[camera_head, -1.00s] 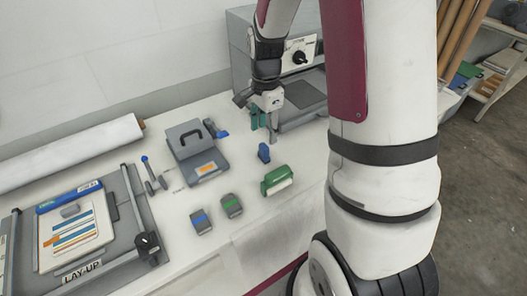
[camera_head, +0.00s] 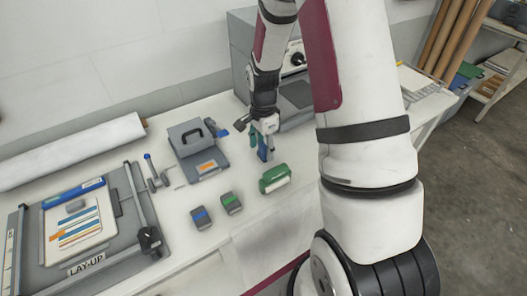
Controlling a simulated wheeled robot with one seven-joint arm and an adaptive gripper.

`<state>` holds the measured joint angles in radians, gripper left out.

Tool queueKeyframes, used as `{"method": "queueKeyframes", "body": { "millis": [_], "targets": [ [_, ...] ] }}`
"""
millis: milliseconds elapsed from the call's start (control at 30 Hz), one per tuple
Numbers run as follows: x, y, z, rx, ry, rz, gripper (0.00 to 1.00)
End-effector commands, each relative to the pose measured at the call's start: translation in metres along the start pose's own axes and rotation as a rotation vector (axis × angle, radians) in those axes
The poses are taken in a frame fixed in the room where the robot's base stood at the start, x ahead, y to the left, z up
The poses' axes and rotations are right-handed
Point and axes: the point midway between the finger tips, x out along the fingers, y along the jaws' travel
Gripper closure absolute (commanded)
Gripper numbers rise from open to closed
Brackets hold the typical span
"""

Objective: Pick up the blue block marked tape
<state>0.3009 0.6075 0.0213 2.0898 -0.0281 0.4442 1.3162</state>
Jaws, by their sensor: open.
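A small blue block (camera_head: 263,155) stands on the white table behind the green block. Any marking on it is too small to read. My gripper (camera_head: 265,147) is open and points down right at the blue block, with its fingers partly covering it. I cannot tell whether the fingers touch it or are on both sides of it.
Two grey blocks, one with a blue stripe (camera_head: 201,217) and one with a green stripe (camera_head: 231,203), lie to the left. A grey case (camera_head: 197,150) and a press (camera_head: 240,62) stand behind.

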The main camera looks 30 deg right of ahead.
Motion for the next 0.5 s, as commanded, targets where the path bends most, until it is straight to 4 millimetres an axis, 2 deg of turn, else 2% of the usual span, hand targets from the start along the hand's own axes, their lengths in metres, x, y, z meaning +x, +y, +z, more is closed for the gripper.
{"method": "queueKeyframes", "body": {
  "millis": [33, 267, 500],
  "targets": [
    [-0.0001, 0.0000, -0.0001, 0.000, 0.000, 0.000, 0.48],
    [-0.0002, 0.0001, -0.0001, 0.000, 0.000, 0.000, 1.00],
    [-0.0003, 0.0001, -0.0001, 0.000, 0.000, 0.000, 1.00]
  ]
}}
